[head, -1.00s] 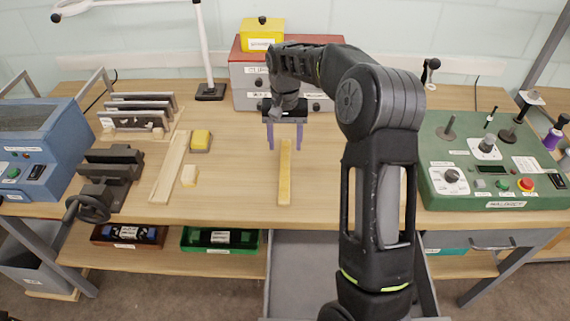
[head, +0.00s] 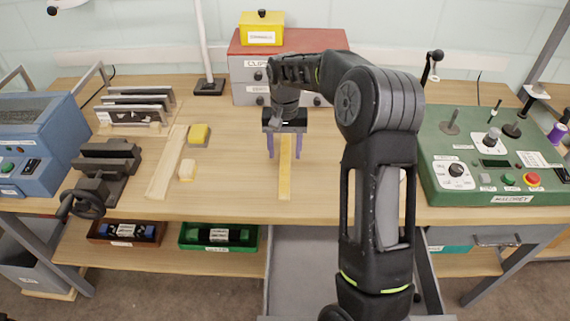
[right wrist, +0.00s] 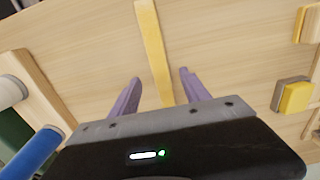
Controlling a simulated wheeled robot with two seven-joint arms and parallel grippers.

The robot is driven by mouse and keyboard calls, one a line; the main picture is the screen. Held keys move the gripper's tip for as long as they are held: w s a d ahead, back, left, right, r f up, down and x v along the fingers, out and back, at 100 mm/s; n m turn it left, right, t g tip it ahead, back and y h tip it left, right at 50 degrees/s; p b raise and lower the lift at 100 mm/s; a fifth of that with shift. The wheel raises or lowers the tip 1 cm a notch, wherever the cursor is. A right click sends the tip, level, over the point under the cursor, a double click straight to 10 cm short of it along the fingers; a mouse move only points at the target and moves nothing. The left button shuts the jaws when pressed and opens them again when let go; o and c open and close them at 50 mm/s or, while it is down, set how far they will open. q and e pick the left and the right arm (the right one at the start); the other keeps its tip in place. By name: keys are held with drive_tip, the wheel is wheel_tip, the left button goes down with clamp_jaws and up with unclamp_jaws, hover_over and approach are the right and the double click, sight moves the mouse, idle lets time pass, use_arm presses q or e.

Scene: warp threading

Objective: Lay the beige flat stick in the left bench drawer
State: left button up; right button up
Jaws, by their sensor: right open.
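The beige flat stick (head: 285,172) lies on the bench top, its length pointing away from me. It also shows in the right wrist view (right wrist: 150,40), running in between the fingers. My right gripper (head: 284,155) is open and empty, pointing down over the stick's far part, with one purple finger (right wrist: 125,98) on each side of it. I cannot tell whether the fingertips touch the bench. The left bench drawer (head: 310,265) is pulled out below the bench front, grey inside, partly hidden by my right arm. My left gripper is not in view.
A longer pale board (head: 167,165), a small wooden block (head: 187,172) and a yellow-topped block (head: 199,134) lie left of the stick. A red-and-grey cabinet (head: 285,72) stands behind. A green control box (head: 490,170) stands right. Bench around the stick is clear.

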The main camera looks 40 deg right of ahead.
sight(285, 166)
wheel_tip(285, 166, down, 5)
drive_tip(key=shift+r+p, duration=0.15)
drive_tip(key=shift+p, duration=0.85)
drive_tip(key=shift+f, duration=0.25)
clamp_jaws()
